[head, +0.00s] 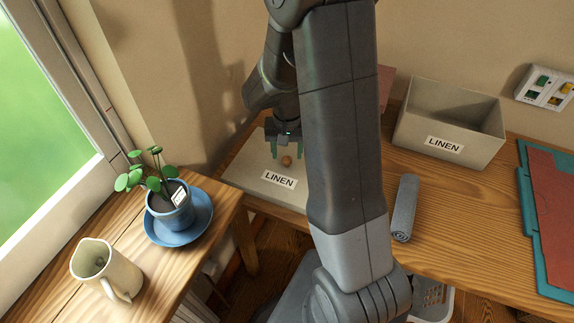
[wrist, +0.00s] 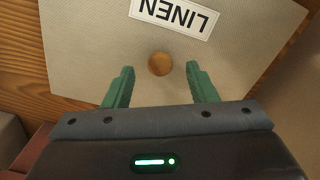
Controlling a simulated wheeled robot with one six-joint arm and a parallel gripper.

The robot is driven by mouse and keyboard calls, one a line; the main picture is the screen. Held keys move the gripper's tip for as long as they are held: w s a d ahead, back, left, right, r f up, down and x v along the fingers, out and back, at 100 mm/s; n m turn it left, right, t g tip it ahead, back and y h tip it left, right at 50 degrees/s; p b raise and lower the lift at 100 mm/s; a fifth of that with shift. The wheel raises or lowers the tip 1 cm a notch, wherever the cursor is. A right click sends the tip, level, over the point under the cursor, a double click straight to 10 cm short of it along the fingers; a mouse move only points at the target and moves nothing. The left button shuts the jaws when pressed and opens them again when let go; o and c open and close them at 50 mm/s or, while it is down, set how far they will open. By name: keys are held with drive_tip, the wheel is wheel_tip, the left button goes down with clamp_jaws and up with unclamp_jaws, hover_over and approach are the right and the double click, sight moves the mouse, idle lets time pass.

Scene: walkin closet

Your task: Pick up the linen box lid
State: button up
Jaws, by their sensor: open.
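The linen box lid (head: 247,174) is a flat beige panel with a LINEN label and a round brown knob (head: 286,161). It lies on the wooden desk, left of my arm, and my arm hides part of it. It also fills much of the wrist view (wrist: 90,60), with the knob (wrist: 160,64) near the middle. My gripper (head: 287,152) is over the lid, pointing down. In the wrist view its green fingers (wrist: 160,84) are apart, with the knob between and slightly beyond their tips. Nothing is held.
An open LINEN box (head: 411,133) stands right of my arm, with a rolled grey cloth (head: 404,208) in front. A teal and red board (head: 549,220) lies far right. A potted plant (head: 170,208) on a blue saucer (head: 208,222) and a cream jug (head: 105,268) stand on the left table.

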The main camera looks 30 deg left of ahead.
drive_tip(key=shift+f, duration=1.05)
clamp_jaws()
